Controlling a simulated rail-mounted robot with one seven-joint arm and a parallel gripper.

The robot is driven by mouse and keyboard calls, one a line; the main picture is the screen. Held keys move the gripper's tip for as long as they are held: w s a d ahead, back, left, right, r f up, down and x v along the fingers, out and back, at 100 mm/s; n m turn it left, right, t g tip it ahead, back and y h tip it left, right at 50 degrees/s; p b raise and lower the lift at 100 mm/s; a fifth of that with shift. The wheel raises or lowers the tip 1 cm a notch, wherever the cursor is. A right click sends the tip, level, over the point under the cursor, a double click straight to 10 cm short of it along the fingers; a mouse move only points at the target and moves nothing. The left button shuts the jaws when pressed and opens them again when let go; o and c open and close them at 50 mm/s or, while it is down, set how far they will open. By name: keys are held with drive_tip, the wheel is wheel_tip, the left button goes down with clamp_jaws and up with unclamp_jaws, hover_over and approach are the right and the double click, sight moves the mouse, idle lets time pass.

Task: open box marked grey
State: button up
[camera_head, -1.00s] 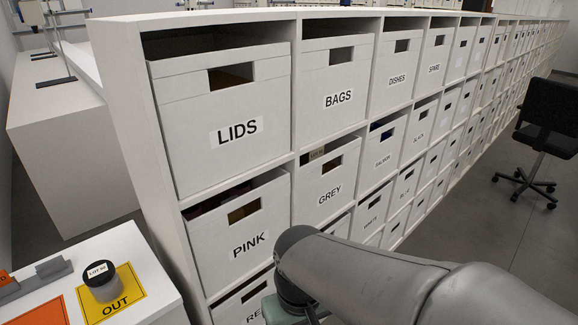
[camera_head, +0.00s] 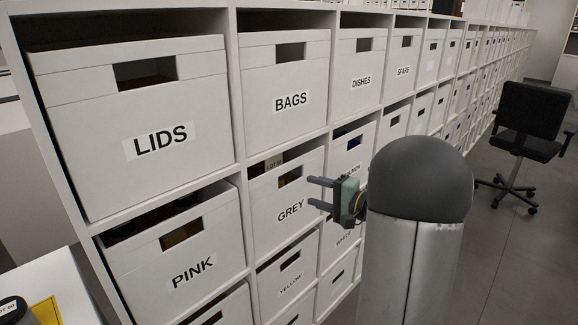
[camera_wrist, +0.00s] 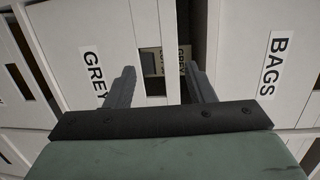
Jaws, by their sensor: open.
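The white box marked GREY (camera_head: 265,200) sits in the second row of the shelf, under the BAGS box and right of the PINK box. Its front has a rectangular handle cutout. It appears fully in its compartment. My gripper (camera_head: 313,192) is open and empty, with its fingers pointing at the box's right front side. In the wrist view, my gripper (camera_wrist: 160,72) has one finger on each side of the cutout and top edge of the GREY box (camera_wrist: 85,35). Whether the fingertips touch the box cannot be told. A lettered thing inside shows above the rim.
The BAGS box (camera_head: 285,95), LIDS box (camera_head: 85,105), PINK box (camera_head: 160,265) and YELLOW box (camera_head: 285,265) surround it closely in white shelving. A black office chair (camera_head: 520,140) stands on the open floor at right. A white table corner (camera_head: 75,285) shows at lower left.

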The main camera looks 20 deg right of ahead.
sight(291, 166)
drive_tip(key=w+d+m+t+h, duration=0.1)
drive_tip(key=d+t, duration=0.1)
drive_tip(key=d, duration=0.3)
drive_tip(key=p+x, duration=0.2)
drive_tip(key=x, duration=0.6)
drive_tip(key=p+x, duration=0.1)
drive_tip(key=x, duration=0.8)
drive_tip(key=shift+w+d+p, duration=0.15)
drive_tip(key=shift+d+p, duration=0.05)
drive_tip(key=shift+p, duration=0.15)
clamp_jaws()
